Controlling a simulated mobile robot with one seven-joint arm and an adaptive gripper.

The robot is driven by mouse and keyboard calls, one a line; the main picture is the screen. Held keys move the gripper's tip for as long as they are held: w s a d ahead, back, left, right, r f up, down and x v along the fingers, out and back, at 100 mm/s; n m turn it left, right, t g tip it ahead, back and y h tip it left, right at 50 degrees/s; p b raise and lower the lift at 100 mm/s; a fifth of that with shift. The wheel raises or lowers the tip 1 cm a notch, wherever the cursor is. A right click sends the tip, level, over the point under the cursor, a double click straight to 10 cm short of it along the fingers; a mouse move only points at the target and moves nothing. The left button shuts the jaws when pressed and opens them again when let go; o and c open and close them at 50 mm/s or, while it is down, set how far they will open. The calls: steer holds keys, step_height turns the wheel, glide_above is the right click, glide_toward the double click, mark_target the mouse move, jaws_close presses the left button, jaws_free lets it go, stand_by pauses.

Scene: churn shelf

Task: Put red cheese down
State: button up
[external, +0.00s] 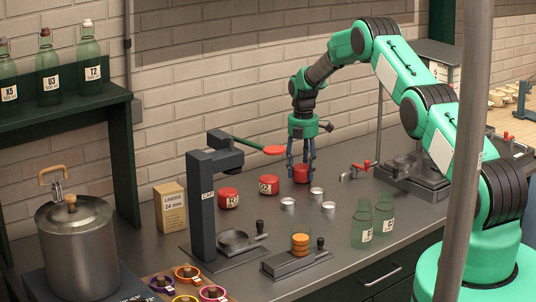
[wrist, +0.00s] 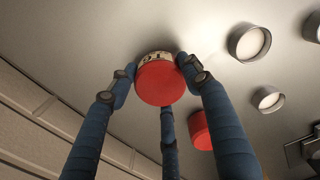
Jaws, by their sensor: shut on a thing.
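My gripper (external: 301,168) has three blue fingers and points down over the counter, behind the small metal cups. It is shut on a red cheese (external: 301,174), a short round red block. In the wrist view the fingers of my gripper (wrist: 160,75) close around the red cheese (wrist: 160,84), which has a pale label on its side, partly hidden. The cheese is at or just above the counter top (external: 340,215); I cannot tell whether it touches.
Two more red cheeses, one marked R (external: 229,198) and another (external: 268,185), stand to the left. Several small metal cups (external: 317,194) lie in front. A dark press (external: 202,200) with a red-tipped lever stands left.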

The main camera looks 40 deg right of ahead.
mark_target(302, 166)
steer(key=shift+f, duration=0.1)
steer(key=o, duration=1.3)
steer(key=shift+c, duration=0.2)
step_height(302, 166, up, 12)
steer(key=shift+r, duration=0.25)
